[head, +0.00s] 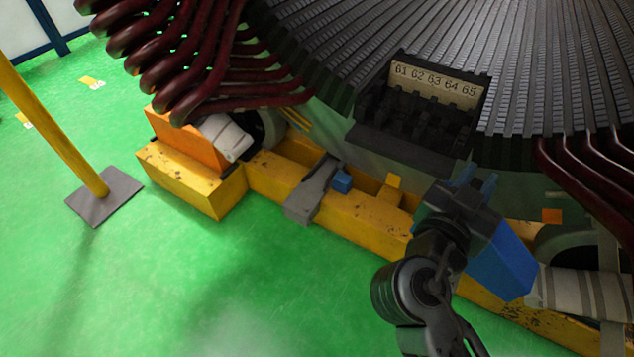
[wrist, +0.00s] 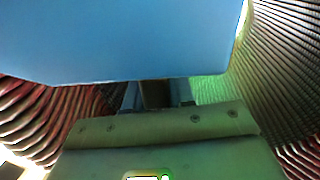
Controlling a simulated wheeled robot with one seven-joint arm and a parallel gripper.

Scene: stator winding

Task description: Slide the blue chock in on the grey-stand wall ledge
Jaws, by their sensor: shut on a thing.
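The blue chock (head: 505,265) is a large blue block beside my gripper, at the right end of the yellow base, near a dark roller. My gripper (head: 476,181) is close against it, with bluish fingers pointing up toward the stator. In the wrist view the chock's flat blue face (wrist: 120,40) fills the top. My gripper's fingers (wrist: 157,95) show below it, with a dark brown part between them. My gripper is shut on the chock; the contact itself is partly hidden. A grey bracket (head: 312,190) straddles the yellow base, with a small blue block (head: 341,181) at its right side.
The yellow base (head: 365,220) runs below the black slotted stator (head: 420,25). An orange block (head: 185,140) sits at its left end. Dark red coils (head: 190,60) overhang it. A number-plated black box (head: 425,95) hangs above. A yellow post stands on a grey plate (head: 103,198). Green floor is clear in front.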

